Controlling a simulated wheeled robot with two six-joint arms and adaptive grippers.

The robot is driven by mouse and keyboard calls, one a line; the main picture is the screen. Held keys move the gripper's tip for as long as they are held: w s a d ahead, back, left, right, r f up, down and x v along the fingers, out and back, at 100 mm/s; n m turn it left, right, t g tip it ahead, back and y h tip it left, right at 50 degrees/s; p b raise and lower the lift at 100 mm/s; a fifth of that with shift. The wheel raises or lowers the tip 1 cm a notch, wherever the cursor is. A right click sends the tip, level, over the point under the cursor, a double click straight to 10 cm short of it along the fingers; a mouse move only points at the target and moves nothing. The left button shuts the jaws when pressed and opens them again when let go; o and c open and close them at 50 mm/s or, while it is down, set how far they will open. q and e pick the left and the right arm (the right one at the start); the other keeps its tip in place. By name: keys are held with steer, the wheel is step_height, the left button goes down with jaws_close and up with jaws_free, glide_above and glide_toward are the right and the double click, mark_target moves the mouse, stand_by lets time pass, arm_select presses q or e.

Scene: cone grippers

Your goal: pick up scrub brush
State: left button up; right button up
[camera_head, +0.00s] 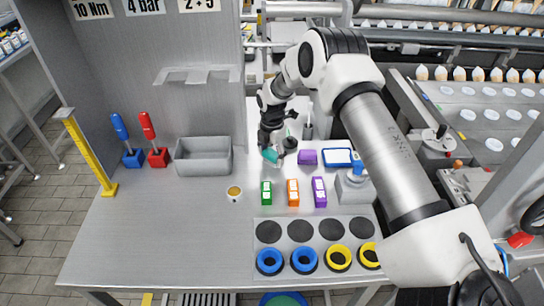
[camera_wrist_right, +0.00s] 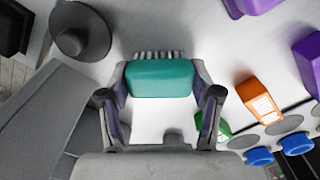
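The scrub brush (camera_wrist_right: 161,79) is a teal block with pale bristles along its far side in the wrist view. My right gripper (camera_wrist_right: 160,85) has one finger against each end of it and appears shut on it. In the head view the teal brush (camera_head: 270,155) shows at the tip of my right gripper (camera_head: 271,148), over the grey worktable (camera_head: 150,235). The gripper partly hides it there, and I cannot tell whether it touches the table. My left gripper is not in view.
A dark round-based object (camera_head: 290,143) stands close beside the gripper. Green (camera_head: 266,193), orange (camera_head: 293,193) and purple (camera_head: 319,192) boxes stand nearby. The table's front left is clear.

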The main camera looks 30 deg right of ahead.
mark_target(271, 152)
steer(key=shift+f, duration=0.1)
steer(key=shift+c, duration=0.7)
steer(key=shift+w+r+b, duration=0.15)
steer(key=shift+r+b, duration=0.3)
steer(key=shift+r, duration=0.05)
step_height(271, 152, up, 2)
steer(key=shift+a+r+b, duration=0.1)
steer(key=shift+r+b, duration=0.05)
steer(key=shift+b, duration=0.4)
steer(key=s+a+b, duration=0.1)
steer(key=s+a, duration=0.2)
steer(key=s+a+r+b, duration=0.1)
steer(key=s+a, duration=0.2)
steer(key=s, duration=0.1)
steer(key=s+a+b, duration=0.1)
steer(key=s+a, duration=0.3)
steer(key=shift+s+a+r+b, duration=0.1)
steer(key=shift+s+r+b, duration=0.05)
steer(key=shift+r+b, duration=0.15)
steer(key=shift+s+a, duration=0.25)
steer(key=shift+s, duration=0.05)
